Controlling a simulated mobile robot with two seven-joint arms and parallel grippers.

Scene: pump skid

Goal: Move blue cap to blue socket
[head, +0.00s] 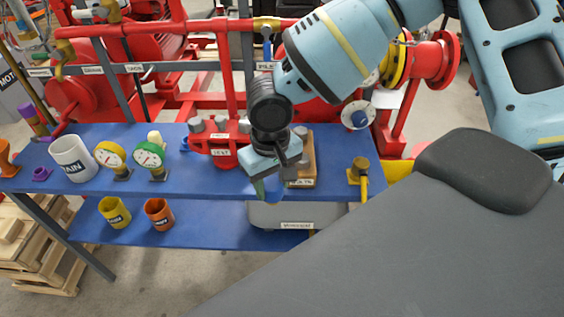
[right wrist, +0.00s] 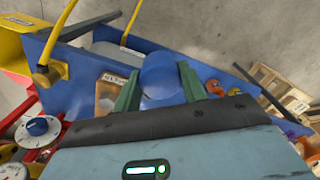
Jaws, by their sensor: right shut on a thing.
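The blue cap (right wrist: 160,76) shows in the right wrist view as a rounded blue piece between the two green fingers of my right gripper (right wrist: 158,88). The gripper is shut on it. In the head view my right gripper (head: 268,188) points down over the front edge of the blue bench, in front of the red rack and wooden block. The cap is hard to tell from the blue bench there. A small blue piece (head: 185,145) near the back of the bench may be the blue socket; it is too small to be sure. My left gripper is not in view.
The blue bench (head: 215,181) holds a white mug (head: 73,160), two gauges (head: 149,155), a red rack (head: 220,159), a wooden block (head: 306,161) and a brass valve (head: 359,170). Yellow and orange cups and a grey bin (head: 285,216) occupy the lower shelf. Red pipes stand behind.

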